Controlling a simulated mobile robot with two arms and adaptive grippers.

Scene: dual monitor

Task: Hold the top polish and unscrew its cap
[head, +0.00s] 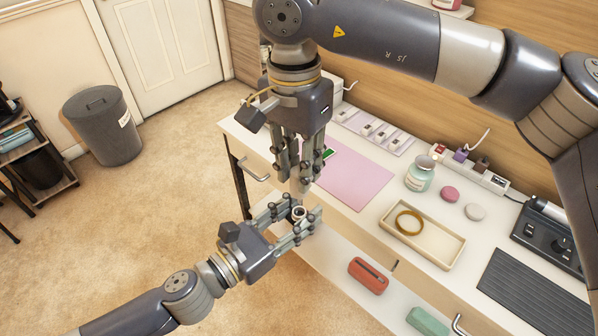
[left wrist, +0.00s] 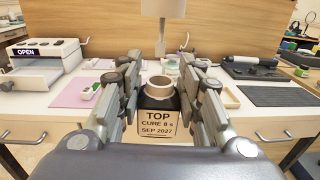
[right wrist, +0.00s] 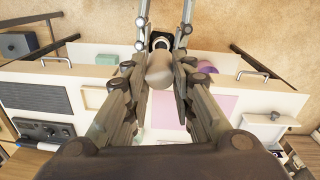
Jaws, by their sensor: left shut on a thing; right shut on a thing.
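The top polish is a dark bottle with a beige label reading TOP (left wrist: 158,126), upright in the left wrist view. My left gripper (head: 291,219) is shut around it. Its pale neck (left wrist: 160,82) is uncovered, and the neck also shows in the head view (head: 298,212). The beige cap (right wrist: 160,70) is between the fingers of my right gripper (head: 299,186), which is shut on it from above. In the left wrist view the cap (left wrist: 163,8) is at the top, apart from the bottle, with a stem hanging toward the neck.
The white desk carries a pink mat (head: 355,180), a jar (head: 419,174), a tray (head: 452,251) holding a gold ring, and a black machine (head: 550,237). A red case (head: 368,275) lies lower at the front. Open floor lies left of the desk.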

